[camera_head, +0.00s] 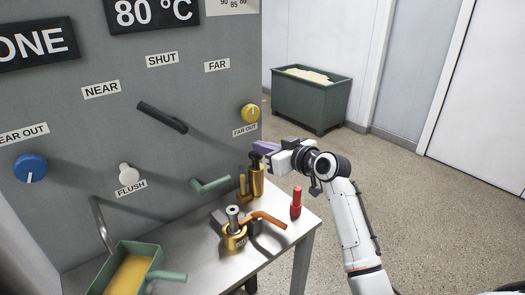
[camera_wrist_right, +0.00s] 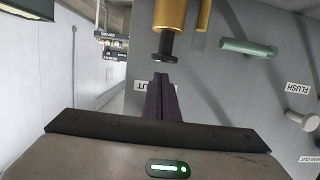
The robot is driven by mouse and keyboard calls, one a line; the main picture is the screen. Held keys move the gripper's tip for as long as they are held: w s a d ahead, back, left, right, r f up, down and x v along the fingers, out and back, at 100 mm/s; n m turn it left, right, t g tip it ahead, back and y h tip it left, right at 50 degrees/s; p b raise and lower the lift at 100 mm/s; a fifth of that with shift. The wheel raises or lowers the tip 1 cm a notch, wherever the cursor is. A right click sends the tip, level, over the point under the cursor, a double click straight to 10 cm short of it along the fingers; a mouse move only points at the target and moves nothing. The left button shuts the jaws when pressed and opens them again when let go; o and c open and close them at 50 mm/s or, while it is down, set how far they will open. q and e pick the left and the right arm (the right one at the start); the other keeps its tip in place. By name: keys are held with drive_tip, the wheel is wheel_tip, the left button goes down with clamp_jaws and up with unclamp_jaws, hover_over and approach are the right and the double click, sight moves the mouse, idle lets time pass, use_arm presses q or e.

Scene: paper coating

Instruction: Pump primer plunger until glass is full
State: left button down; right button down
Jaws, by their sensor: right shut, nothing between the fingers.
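The primer is an upright brass cylinder (camera_head: 257,181) near the back of the metal table, with a black plunger knob (camera_head: 254,157) on top. In the right wrist view, the picture is upside down and the black plunger (camera_wrist_right: 165,47) sticks out of the brass body (camera_wrist_right: 170,14). My right gripper (camera_head: 262,147) is shut and empty, its purple fingers just above the knob. In the wrist view its fingertips (camera_wrist_right: 161,80) stand close to the knob, with a small gap. A thinner brass piece (camera_head: 242,187) stands beside the primer; I cannot tell whether it is the glass or its level. My left gripper is out of view.
A brass valve (camera_head: 234,238) with an orange lever (camera_head: 268,218) and a red-topped object (camera_head: 296,204) stand on the table. A green lever (camera_head: 211,185) juts from the grey panel (camera_head: 205,110). A green tray (camera_head: 151,257) holds yellow material. Floor at right is clear.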

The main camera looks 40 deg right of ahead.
sight(261, 159)
drive_tip(key=shift+f, duration=0.6)
wheel_tip(261, 159, down, 4)
drive_tip(key=shift+r+b, duration=0.1)
drive_tip(key=shift+b, duration=1.1)
drive_tip(key=shift+r+p, duration=0.5)
drive_tip(key=s+r+p, duration=0.2)
drive_tip(key=s+r, duration=0.4)
drive_tip(key=s, duration=0.3)
drive_tip(key=shift+s+d, duration=0.4)
